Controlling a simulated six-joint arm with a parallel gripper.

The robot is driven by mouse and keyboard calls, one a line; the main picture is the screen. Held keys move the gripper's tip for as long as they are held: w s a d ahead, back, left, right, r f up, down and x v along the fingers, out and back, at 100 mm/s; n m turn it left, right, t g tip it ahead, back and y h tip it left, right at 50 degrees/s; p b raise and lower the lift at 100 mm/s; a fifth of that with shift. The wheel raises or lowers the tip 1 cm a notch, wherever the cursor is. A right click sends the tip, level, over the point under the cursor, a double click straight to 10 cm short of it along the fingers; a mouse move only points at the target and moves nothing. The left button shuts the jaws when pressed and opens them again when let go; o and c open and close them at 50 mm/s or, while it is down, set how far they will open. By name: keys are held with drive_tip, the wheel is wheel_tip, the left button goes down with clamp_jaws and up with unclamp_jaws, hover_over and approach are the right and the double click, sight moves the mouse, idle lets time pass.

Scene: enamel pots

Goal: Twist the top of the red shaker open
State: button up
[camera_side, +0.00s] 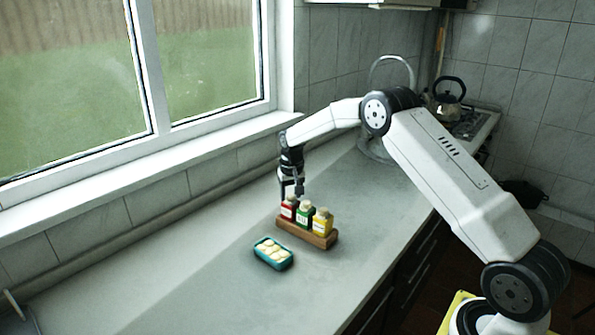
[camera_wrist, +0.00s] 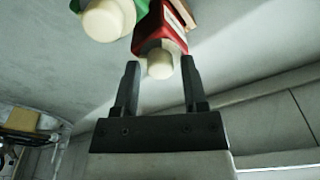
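The red shaker (camera_side: 289,208) stands at the left end of a wooden rack (camera_side: 308,232), beside a green shaker (camera_side: 304,214) and a yellow shaker (camera_side: 322,222). In the wrist view the red shaker (camera_wrist: 164,24) has a cream-coloured top (camera_wrist: 159,62). The green shaker (camera_wrist: 130,8) with its cream top is to its left. My gripper (camera_side: 292,194) is just above the red shaker. In the wrist view my gripper (camera_wrist: 160,68) is open, with one finger to each side of the red shaker's top and visible gaps between.
A teal dish (camera_side: 273,262) with pale pieces stands in front of the rack. The counter (camera_side: 190,285) is clear to the left. The window wall runs behind. A kettle (camera_side: 449,98) sits on the stove at the far right.

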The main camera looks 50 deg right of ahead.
drive_tip(key=c, duration=0.5)
